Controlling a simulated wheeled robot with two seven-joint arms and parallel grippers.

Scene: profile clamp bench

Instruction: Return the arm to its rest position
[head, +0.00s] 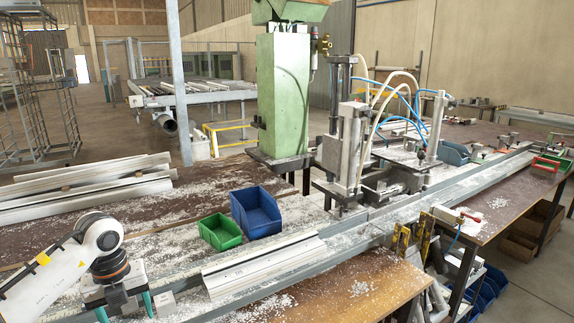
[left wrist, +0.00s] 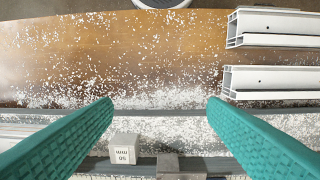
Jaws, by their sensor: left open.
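My left arm (head: 45,270) comes in from the lower left of the head view. Its gripper (head: 125,308) points down over the left end of the bench rail. In the left wrist view the two teal fingers (left wrist: 160,103) are spread wide with nothing between their tips. A small light block (left wrist: 124,148) with printed marking sits on the rail near the left finger; it also shows beside the gripper in the head view (head: 165,302). My right gripper is in neither view.
White profiles (head: 262,265) lie on the bench right of the gripper. A green bin (head: 220,232) and a blue bin (head: 256,212) stand behind them. A green machine column (head: 283,95) and a clamp unit (head: 350,150) rise further back. More profiles (head: 85,185) lie at the left.

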